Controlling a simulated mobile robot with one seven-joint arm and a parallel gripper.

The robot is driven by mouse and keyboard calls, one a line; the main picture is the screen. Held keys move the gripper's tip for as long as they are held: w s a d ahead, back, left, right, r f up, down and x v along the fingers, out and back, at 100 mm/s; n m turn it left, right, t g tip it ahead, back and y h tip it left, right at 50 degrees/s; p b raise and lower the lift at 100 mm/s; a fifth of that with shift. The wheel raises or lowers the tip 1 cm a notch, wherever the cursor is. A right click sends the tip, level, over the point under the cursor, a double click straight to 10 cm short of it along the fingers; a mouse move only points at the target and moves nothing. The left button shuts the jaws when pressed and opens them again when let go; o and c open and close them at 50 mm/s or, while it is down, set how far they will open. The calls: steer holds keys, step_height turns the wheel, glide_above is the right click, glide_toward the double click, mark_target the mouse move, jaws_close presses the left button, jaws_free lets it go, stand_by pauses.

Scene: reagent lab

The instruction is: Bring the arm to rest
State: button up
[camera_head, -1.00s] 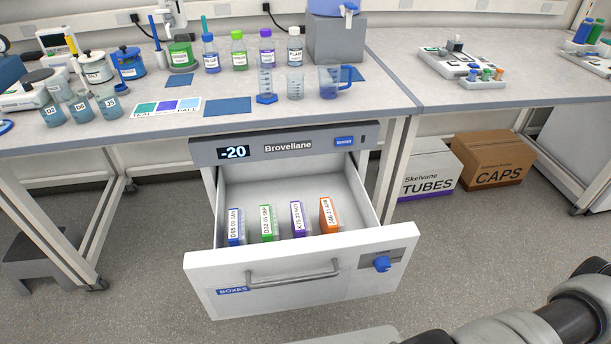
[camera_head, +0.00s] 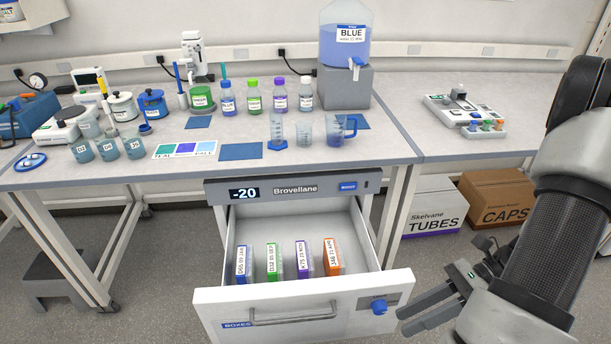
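My arm is at the right of the head view, bent downward. My gripper (camera_head: 436,297) is at its lower end, just right of the open drawer front and apart from it. Its fingers point left and show a gap between them, with nothing held. The freezer drawer (camera_head: 305,322) labelled BOXES stands pulled out under the bench. Inside it are several upright boxes, with blue (camera_head: 243,262), green (camera_head: 273,261), purple (camera_head: 303,259) and orange (camera_head: 332,256) ends.
The bench top (camera_head: 385,150) holds bottles, beakers, a jug (camera_head: 340,131) and a large BLUE container (camera_head: 344,45). TUBES (camera_head: 436,208) and CAPS (camera_head: 500,198) boxes stand on the floor behind my gripper.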

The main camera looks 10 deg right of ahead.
steer(key=a+r+n+t+h+p, duration=0.2)
steer(key=r+n, duration=0.5)
steer(key=r, duration=0.5)
steer(key=w+a+r+n+t+h+p, duration=0.1)
steer(key=a+r+n+t+h+p, duration=0.1)
steer(key=a+r+n+h+p, duration=0.3)
steer(key=w+a+r+n+t+h+p, duration=0.1)
steer(key=a+r+n+h+p, duration=0.3)
steer(key=r+n, duration=0.7)
step_height(320, 180, up, 8)
steer(key=shift+a+r+t+h, duration=0.1)
steer(key=shift+a+t+h, duration=0.25)
steer(key=shift+t, duration=0.55)
steer(key=shift+w, duration=0.15)
